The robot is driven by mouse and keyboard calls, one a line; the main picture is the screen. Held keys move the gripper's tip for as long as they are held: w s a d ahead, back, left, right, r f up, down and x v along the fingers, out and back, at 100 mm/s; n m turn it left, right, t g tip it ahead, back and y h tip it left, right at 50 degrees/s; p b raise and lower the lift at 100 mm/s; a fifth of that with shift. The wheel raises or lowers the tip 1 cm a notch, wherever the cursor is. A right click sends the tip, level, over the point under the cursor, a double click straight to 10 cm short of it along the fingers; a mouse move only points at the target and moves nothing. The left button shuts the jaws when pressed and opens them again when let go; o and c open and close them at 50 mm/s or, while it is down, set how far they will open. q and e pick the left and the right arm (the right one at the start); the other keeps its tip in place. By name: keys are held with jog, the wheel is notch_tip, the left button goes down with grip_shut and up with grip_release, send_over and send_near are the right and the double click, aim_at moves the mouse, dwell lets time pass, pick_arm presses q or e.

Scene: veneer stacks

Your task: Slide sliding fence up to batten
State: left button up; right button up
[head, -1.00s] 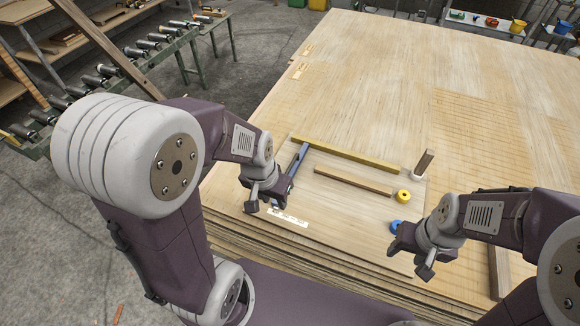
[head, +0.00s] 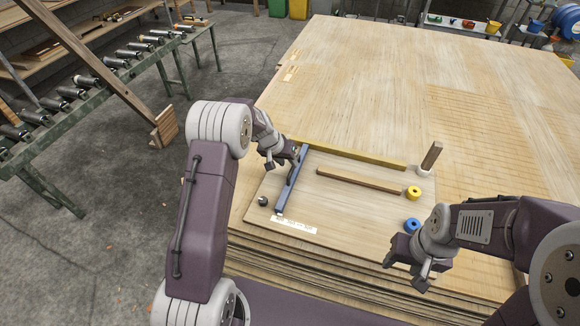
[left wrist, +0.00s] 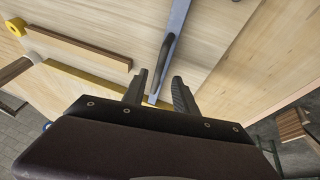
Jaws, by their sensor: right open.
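The sliding fence is a blue bar (head: 287,189) lying on the left part of a thin board; in the left wrist view the blue bar (left wrist: 178,18) carries a dark handle (left wrist: 167,54). The batten is a brown strip (head: 350,178) lying to the right of the bar, with a gap between them; the left wrist view also shows it (left wrist: 80,48). My left gripper (head: 286,162) is at the far end of the bar. Its fingers (left wrist: 158,82) are apart, with the bar's end showing between them. My right gripper (head: 407,266) is open and empty at the front right.
A yellow strip (head: 350,154) runs along the board's back edge. A yellow ring (head: 413,192), a blue ring (head: 411,224) and an upright brown post (head: 432,156) stand at the right. A dark knob (head: 263,201) sits left of the bar. The large panel behind is clear.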

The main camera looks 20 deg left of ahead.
aim_at(292, 168)
pick_arm(q)
jog(key=shift+x, duration=1.75)
grip_shut()
jog(key=shift+d, duration=0.1)
